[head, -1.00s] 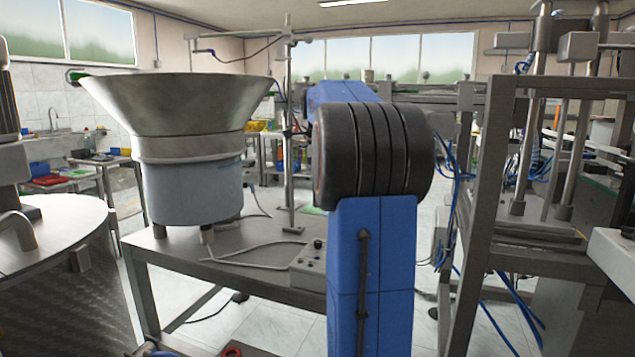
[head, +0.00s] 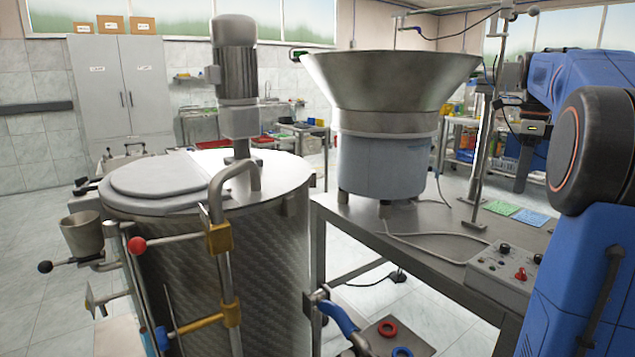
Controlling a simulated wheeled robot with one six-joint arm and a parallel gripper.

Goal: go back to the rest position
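My blue arm stands at the right edge, folded, with a large dark joint with an orange ring in front. Behind it, the arm's end with my gripper (head: 524,122) shows only as a small dark and grey part with a small yellow light. Its fingers cannot be made out, so I cannot tell whether it is open or shut, or whether it holds anything.
A metal bowl feeder (head: 388,130) stands on a steel table (head: 455,225), with a control box (head: 503,270) at its front. A steel tank (head: 235,260) with a motor (head: 236,75) stands left. Open floor (head: 35,245) lies far left.

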